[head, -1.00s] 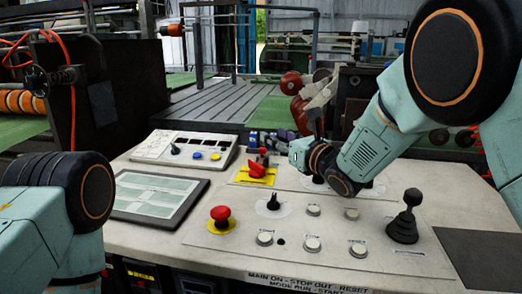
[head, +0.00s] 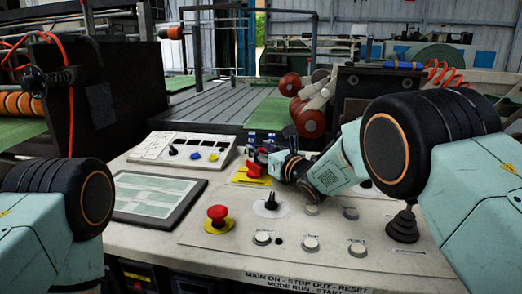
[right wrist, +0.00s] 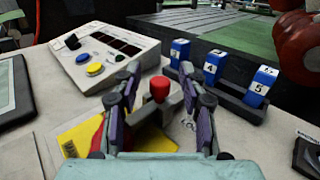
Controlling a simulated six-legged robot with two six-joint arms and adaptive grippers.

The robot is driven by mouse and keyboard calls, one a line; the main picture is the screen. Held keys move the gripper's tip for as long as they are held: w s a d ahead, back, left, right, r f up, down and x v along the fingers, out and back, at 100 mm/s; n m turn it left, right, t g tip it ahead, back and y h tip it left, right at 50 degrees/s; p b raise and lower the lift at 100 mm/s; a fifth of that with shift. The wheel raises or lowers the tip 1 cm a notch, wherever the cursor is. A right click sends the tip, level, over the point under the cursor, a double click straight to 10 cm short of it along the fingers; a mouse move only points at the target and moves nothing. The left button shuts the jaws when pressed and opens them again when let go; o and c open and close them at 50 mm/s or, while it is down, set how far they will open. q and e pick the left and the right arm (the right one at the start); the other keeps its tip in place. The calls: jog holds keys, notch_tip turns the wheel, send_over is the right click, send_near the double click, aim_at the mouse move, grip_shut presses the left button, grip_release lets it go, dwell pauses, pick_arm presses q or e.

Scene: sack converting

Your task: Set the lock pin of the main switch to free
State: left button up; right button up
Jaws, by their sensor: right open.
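The main switch shows in the head view as a red handle (head: 254,168) on a yellow plate (head: 243,180) at the back of the console. In the right wrist view the yellow plate (right wrist: 80,138) lies under my fingers, with part of the red handle hidden. A red-capped pin (right wrist: 160,89), apparently the lock pin, stands on a grey part between my fingers. My right gripper (right wrist: 158,80) is open, one finger on either side of the red cap; contact cannot be told. In the head view my right gripper (head: 264,158) is beside the switch. My left gripper is out of view.
Blue numbered blocks (right wrist: 212,67) stand in a dark rack just behind the switch. A sloped control box (head: 185,148), a flat screen (head: 157,196), a red emergency button (head: 217,217), a black selector (head: 271,202) and a joystick (head: 403,222) are on the console.

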jog(key=shift+a, duration=0.15)
jog(key=shift+w, duration=0.15)
jog(key=shift+c, duration=0.2)
jog(key=c, duration=0.6)
grip_shut()
jog(key=shift+f, duration=0.1)
